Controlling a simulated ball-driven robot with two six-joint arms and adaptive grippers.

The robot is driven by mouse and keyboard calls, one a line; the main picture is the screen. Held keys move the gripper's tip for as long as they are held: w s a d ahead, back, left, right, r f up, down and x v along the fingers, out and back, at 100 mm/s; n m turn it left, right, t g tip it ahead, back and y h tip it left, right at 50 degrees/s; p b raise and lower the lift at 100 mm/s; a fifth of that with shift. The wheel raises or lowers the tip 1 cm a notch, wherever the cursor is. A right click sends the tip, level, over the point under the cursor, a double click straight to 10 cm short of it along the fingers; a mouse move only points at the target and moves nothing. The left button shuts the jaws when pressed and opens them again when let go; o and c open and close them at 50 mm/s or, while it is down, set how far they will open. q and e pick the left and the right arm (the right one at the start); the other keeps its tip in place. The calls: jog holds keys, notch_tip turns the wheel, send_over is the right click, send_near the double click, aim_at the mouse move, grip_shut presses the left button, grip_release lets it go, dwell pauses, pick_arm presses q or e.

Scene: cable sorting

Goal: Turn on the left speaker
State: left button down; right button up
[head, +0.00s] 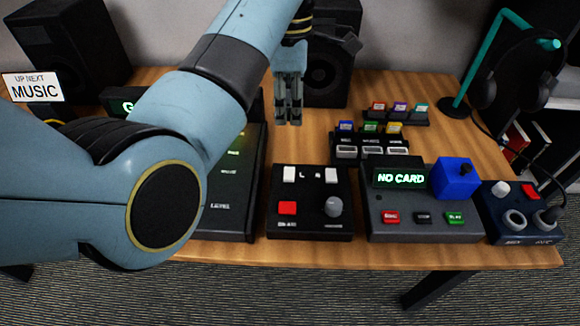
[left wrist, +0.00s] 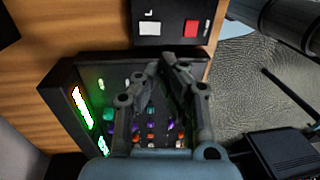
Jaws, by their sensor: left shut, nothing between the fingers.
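The left speaker (head: 70,45) is a black box at the back left of the table. The right speaker (head: 333,85) stands at the back middle, partly behind my left gripper. A black control box (head: 310,215) at the front has two white switches marked L and R, a red button and a grey knob. The L switch (head: 289,174) also shows in the left wrist view (left wrist: 149,28), near the fingertips. My left gripper (head: 289,120) is shut and empty, pointing down above the table behind the control box. My right gripper is out of view.
A mixer panel (head: 233,200), partly hidden by my left arm, lies left of the control box. Right of it are a NO CARD unit (head: 420,225), a blue cube (head: 453,178), a dark-blue device (head: 525,228) and several coloured cards. A teal headphone stand (head: 457,106) stands at back right.

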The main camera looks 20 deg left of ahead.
pick_arm(q)
jog(key=b, duration=0.1)
send_near(288, 180)
jog(key=f, duration=0.7)
jog(key=shift+s+d+f, duration=0.1)
jog(key=shift+s, duration=0.3)
